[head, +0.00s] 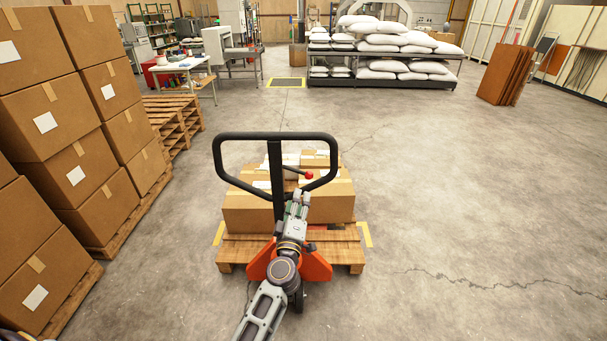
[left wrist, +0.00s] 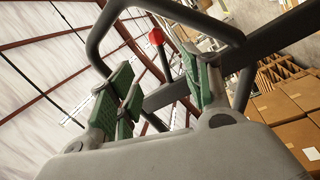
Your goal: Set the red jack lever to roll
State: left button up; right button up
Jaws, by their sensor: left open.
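The pallet jack has a black loop handle (head: 276,136) on an upright post, with an orange-red base (head: 316,268) at the pallet. A small lever with a red knob (head: 309,175) sticks out to the right of the post, inside the loop. The red knob (left wrist: 156,36) also shows in the left wrist view, beyond my fingers and near the black handle (left wrist: 190,14). My left gripper (head: 300,202) is open and empty, just below and slightly left of the knob, apart from it. Its green-padded fingers (left wrist: 160,92) spread in the wrist view. My right gripper is not in view.
A wooden pallet (head: 347,254) with cardboard boxes (head: 335,205) stands under the handle. Tall stacks of boxes (head: 45,125) stand on the left. White sacks (head: 385,42) lie on a rack at the back. The floor on the right is clear.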

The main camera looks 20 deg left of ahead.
aim_at(303, 173)
pick_arm(q)
jog(key=shift+x, duration=6.65)
grip_shut()
